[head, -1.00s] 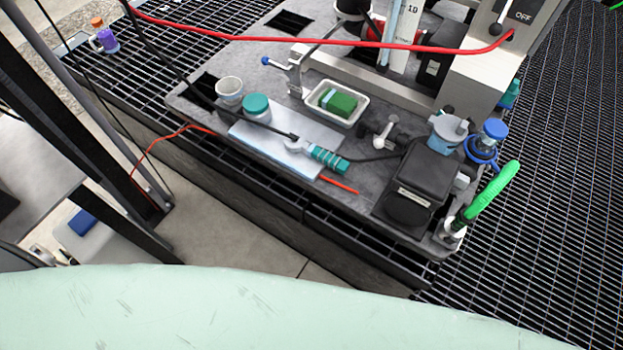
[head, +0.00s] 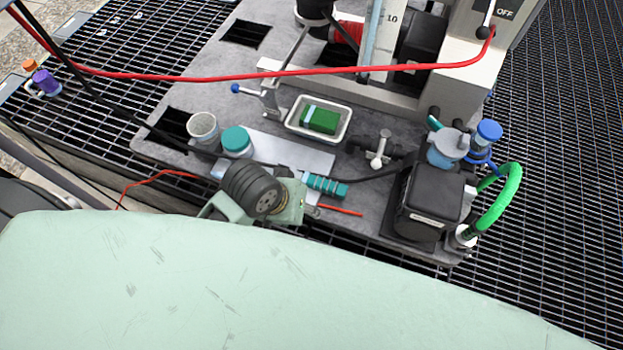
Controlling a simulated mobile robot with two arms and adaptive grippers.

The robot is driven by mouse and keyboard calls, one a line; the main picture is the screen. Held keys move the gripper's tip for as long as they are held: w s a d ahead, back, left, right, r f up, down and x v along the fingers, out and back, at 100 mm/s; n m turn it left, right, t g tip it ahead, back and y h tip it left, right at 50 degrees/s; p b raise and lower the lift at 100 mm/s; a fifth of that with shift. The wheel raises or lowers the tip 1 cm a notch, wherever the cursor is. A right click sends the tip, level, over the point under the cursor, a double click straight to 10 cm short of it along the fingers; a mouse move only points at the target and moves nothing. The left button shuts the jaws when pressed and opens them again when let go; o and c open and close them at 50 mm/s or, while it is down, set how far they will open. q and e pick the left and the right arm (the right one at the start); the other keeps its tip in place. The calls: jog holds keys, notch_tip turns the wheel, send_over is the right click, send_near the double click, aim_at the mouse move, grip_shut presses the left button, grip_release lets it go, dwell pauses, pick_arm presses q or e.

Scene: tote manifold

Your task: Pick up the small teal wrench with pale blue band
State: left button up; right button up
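The wrench with a banded teal handle (head: 326,186) lies at the front edge of the pale board (head: 290,152) on the grey bench top. Its handle points right; its metal head is mostly hidden behind my arm. A green wrist of mine with a dark round cap, apparently my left arm, is just left of the handle and overlaps it in the picture. I cannot tell if they touch. Its fingers are hidden, so its opening does not show. My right gripper is not in view.
A teal-lidded jar (head: 237,141), a whitish cup (head: 203,128) and a tray (head: 345,131) holding a green block (head: 320,119) stand behind. A red rod (head: 341,210) lies in front. A black box (head: 430,200) stands right. A black cable (head: 378,174) runs by the handle.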

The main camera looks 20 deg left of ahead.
pick_arm(q)
jog(key=w+d+n, duration=0.3)
jog(key=d, duration=0.1)
jog(key=n+g+y, duration=0.2)
jog(key=n+g, duration=0.1)
jog(key=n, duration=0.9)
send_over(311, 179)
jog(key=d, duration=0.1)
jog(key=shift+s+d+f, duration=0.15)
jog(key=shift+s+f, duration=0.05)
jog(key=shift+w+a+n, duration=0.2)
jog(key=shift+a+n, duration=0.1)
jog(key=shift+n, duration=0.1)
jog(key=shift+a+f, duration=0.1)
jog(key=shift+f, duration=0.2)
jog(key=f, duration=0.7)
jog(key=shift+a, duration=0.3)
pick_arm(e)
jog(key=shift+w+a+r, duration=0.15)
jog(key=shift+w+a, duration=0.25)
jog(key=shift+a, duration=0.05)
